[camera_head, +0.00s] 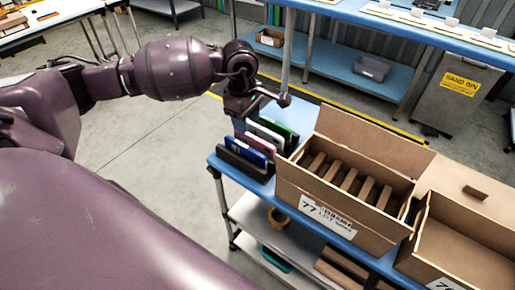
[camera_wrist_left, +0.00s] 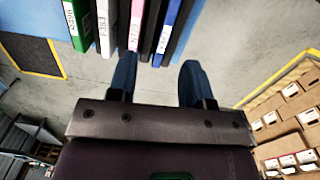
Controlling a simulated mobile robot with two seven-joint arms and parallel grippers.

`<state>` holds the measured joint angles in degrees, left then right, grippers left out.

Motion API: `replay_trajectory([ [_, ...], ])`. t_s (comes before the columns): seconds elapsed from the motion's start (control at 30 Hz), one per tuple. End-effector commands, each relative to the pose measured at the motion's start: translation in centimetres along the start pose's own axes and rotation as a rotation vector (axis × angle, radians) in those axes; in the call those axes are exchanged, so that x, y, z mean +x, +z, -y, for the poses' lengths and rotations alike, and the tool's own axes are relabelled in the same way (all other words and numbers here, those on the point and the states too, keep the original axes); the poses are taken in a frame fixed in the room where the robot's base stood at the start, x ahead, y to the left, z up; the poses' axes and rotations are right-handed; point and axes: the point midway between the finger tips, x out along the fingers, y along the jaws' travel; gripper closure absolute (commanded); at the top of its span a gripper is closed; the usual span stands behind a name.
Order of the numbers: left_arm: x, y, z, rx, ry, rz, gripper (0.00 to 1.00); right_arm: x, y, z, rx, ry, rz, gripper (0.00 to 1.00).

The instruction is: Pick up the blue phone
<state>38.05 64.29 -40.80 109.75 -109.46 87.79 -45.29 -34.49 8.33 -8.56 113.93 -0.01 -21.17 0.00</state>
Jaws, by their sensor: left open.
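The blue phone (camera_head: 240,150) stands upright at the near end of a row in a dark rack (camera_head: 246,165) on the left end of the blue table. Pink, white and green phones stand beyond it. In the left wrist view, the blue phone (camera_wrist_left: 168,27) is the rightmost coloured one, between dark dividers. My left gripper (camera_wrist_left: 156,75) is open and empty, its two fingers apart and short of the row in that view. In the head view, my left gripper (camera_head: 248,104) is above the far part of the rack, its fingertips unclear. My right gripper is not in view.
An open carton (camera_head: 330,212) with inner dividers, labelled 77, stands right of the rack. Another open carton (camera_head: 465,250) is beside it. A lower shelf (camera_head: 262,228) holds bins. A grey sand bin (camera_head: 455,95) stands behind. The floor left of the table is clear.

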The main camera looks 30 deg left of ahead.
Motion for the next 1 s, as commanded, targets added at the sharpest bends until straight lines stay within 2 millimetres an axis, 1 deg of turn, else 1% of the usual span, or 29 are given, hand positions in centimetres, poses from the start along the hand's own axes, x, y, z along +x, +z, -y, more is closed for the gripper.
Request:
replay_trajectory([
  [0.1,0.0,-0.7,0.6,0.045,-0.036,-0.043,0.54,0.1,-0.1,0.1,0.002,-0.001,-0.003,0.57],
  [0.27,0.8,-0.7,0.7,0.065,-0.041,-0.04,0.54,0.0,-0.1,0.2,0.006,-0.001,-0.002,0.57],
  [0.37,2.0,-0.7,0.7,0.062,-0.041,-0.039,0.54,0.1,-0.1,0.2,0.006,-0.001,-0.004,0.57],
  [0.53,4.5,-0.8,0.8,0.062,-0.041,-0.038,0.54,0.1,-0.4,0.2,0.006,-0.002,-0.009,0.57],
  [0.6,5.2,-0.8,0.8,0.062,-0.04,-0.038,0.54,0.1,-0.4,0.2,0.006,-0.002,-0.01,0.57],
  [0.83,6.5,-0.7,0.8,0.062,-0.04,-0.037,0.54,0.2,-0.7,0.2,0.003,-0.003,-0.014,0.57],
  [1.0,8.7,-0.6,0.6,0.061,-0.04,-0.036,0.54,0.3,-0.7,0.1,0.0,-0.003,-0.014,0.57],
])
